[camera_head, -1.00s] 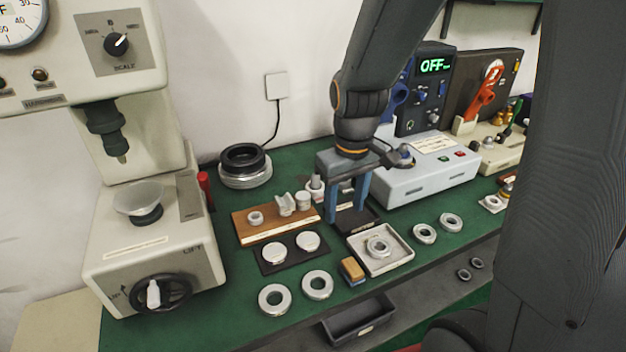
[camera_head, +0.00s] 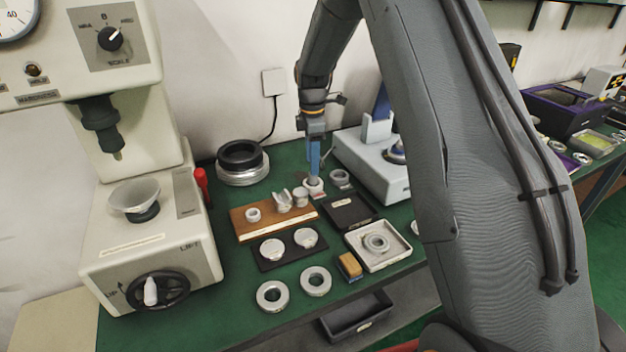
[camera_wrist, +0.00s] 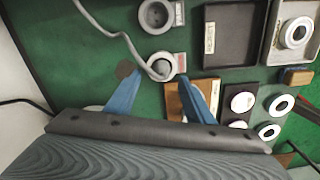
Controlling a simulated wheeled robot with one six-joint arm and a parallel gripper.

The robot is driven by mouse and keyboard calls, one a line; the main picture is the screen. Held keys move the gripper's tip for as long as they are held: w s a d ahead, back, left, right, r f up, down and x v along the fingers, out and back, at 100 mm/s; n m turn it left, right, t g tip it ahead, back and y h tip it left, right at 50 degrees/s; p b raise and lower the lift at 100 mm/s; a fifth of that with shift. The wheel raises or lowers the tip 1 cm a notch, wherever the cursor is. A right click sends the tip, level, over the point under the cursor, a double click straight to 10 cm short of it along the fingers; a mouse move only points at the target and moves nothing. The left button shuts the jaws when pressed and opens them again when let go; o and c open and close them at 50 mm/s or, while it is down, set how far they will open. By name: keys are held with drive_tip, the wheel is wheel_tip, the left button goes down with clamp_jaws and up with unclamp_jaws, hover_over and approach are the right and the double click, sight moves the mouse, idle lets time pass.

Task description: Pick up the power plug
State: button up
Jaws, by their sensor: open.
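A white square wall plate (camera_head: 273,82) with a black cord (camera_head: 272,125) is on the back wall. I cannot tell a separate plug body on it. A dark cord (camera_wrist: 25,103) shows at the left of the wrist view. My gripper (camera_head: 314,168) points down at the back of the green bench, right of the wall plate. In the wrist view my gripper (camera_wrist: 157,82) has its blue fingers apart, with nothing clasped. A pale ring-shaped holder (camera_wrist: 162,66) with a grey round piece in it lies just beyond and between the fingertips. A grey cable (camera_wrist: 118,30) runs to it.
A wooden rack (camera_head: 247,232), a black tray (camera_head: 348,211) and a pale tray (camera_head: 365,250) stand in front of the gripper. A black-topped ring stack (camera_head: 242,172) is to the left. A large testing machine (camera_head: 150,230) fills the left side.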

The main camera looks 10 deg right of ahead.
sight(313, 179)
drive_tip(key=shift+s+f+p, duration=0.2)
drive_tip(key=shift+f+p, duration=0.8)
drive_tip(key=shift+f, duration=1.55)
drive_tip(key=c, duration=1.1)
